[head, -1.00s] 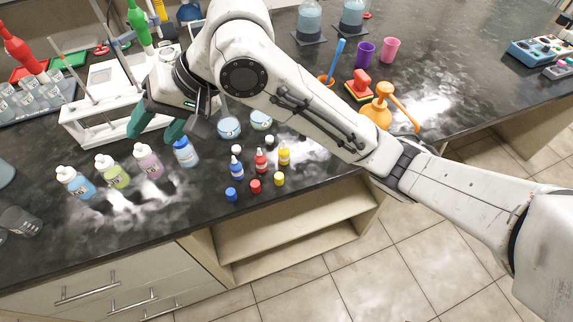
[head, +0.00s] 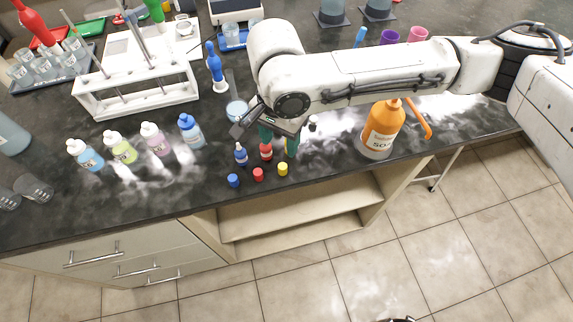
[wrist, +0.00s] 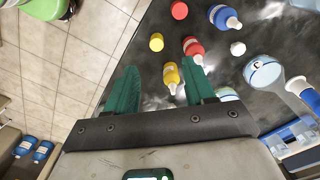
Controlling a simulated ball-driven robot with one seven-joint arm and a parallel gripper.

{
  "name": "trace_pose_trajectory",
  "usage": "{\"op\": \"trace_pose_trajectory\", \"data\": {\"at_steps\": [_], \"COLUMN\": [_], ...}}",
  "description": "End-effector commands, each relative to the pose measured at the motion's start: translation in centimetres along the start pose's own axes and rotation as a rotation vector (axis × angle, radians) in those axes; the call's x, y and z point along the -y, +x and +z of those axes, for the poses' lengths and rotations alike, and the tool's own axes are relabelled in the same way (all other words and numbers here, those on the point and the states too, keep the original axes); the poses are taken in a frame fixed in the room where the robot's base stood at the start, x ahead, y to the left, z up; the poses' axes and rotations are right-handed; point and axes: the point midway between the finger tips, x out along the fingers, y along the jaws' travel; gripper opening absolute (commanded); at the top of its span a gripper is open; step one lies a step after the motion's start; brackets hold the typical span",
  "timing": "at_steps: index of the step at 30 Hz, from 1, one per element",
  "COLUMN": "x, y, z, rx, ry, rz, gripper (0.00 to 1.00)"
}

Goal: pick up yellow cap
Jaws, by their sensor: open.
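The yellow cap (head: 283,169) lies on the dark bench near its front edge, at the right end of a row with a red cap (head: 258,174) and a blue cap (head: 233,180). It also shows in the wrist view (wrist: 156,42), beyond my fingertips. My gripper (head: 278,140) is open, with two green fingers, behind the yellow cap and apart from it. In the wrist view a yellow bottle (wrist: 171,75) shows between my fingers (wrist: 160,70), close to the right one. In the head view the gripper mostly hides this bottle.
A red bottle (head: 266,151) and a blue bottle (head: 241,155) stand beside my gripper. An orange wash bottle (head: 384,128) stands to the right, several reagent bottles (head: 155,140) to the left. The bench front edge is just before the caps.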

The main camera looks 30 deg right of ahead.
Motion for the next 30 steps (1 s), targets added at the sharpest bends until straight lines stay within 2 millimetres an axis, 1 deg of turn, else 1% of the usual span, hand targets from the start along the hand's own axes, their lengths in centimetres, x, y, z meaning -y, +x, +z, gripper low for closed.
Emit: {"op": "trace_pose_trajectory", "data": {"at_steps": [1, 3, 6, 13, 17, 21, 24, 30], "x": [-0.1, 0.0, 0.0, -0.2, -0.5, -0.5, -0.5, -0.5], "y": [0.9, 1.9, 3.1, 4.6, 6.5, 8.3, 8.9, 9.0], "z": [0.1, 0.1, 0.1, 0.1, 0.1, 0.1, 0.1, 0.1], "rx": [0.002, 0.001, 0.001, 0.001, -0.001, 0.001, 0.002, 0.002], "ry": [-0.001, -0.001, -0.003, -0.004, -0.004, -0.003, -0.004, -0.004], "rz": [0.002, 0.001, 0.000, 0.000, 0.001, -0.001, -0.003, -0.003], "gripper": [0.54, 0.54, 0.54, 0.54, 0.54, 0.54, 0.54, 0.54]}}
